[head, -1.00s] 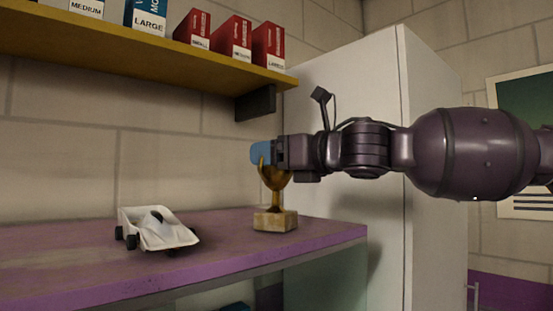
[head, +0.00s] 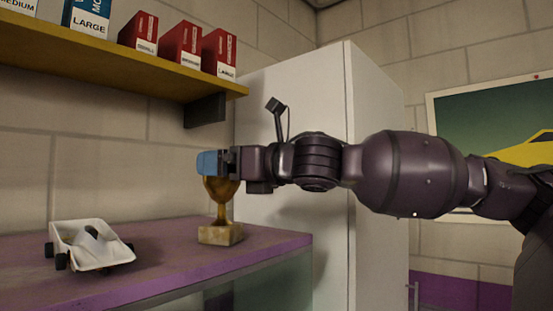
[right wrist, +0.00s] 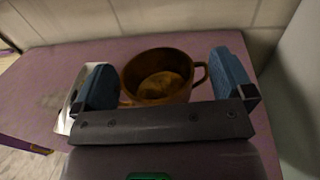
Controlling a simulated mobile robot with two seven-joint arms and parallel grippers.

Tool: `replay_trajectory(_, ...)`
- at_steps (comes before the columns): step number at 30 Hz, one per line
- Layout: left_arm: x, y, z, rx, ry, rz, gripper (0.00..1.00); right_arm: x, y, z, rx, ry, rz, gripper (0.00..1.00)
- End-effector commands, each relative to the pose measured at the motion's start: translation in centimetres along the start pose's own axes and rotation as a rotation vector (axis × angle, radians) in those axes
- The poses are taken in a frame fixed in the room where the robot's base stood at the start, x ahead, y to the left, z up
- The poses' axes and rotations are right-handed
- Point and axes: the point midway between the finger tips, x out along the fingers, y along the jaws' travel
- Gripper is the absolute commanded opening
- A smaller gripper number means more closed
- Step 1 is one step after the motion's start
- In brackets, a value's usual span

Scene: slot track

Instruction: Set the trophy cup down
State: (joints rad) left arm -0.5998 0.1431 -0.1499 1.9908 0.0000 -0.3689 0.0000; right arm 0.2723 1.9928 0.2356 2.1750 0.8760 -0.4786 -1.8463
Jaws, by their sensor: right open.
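The trophy cup (head: 221,211) is golden with a pale stone-like base. It stands upright on the purple counter (head: 262,246), near its right end. In the right wrist view I look down into the cup's bowl (right wrist: 158,76); a handle shows at its right. My right gripper (head: 212,163) is at the height of the cup's rim. In the right wrist view the open blue fingers (right wrist: 166,82) stand on either side of the bowl, with gaps between them and it. My left gripper is not in view.
A white toy car (head: 88,245) sits on the counter left of the cup. A yellow shelf (head: 120,66) with several boxes hangs above. A tall white cabinet (head: 290,225) stands just right of the counter.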

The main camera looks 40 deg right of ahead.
Motion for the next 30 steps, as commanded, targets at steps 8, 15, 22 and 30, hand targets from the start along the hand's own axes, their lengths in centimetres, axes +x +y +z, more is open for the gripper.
replay_trajectory(8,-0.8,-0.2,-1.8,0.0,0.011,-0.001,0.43,-1.2,0.4,0.1,0.002,0.003,0.012,0.99)
replay_trajectory(15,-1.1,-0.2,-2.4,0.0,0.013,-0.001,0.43,-2.2,0.5,0.1,0.003,0.002,0.012,0.99)
replay_trajectory(22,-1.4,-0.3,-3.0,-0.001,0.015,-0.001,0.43,-3.4,0.3,0.0,0.002,0.005,0.011,0.99)
replay_trajectory(30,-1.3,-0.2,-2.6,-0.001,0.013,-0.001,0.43,-5.4,0.3,-0.3,-0.001,0.007,0.009,0.99)
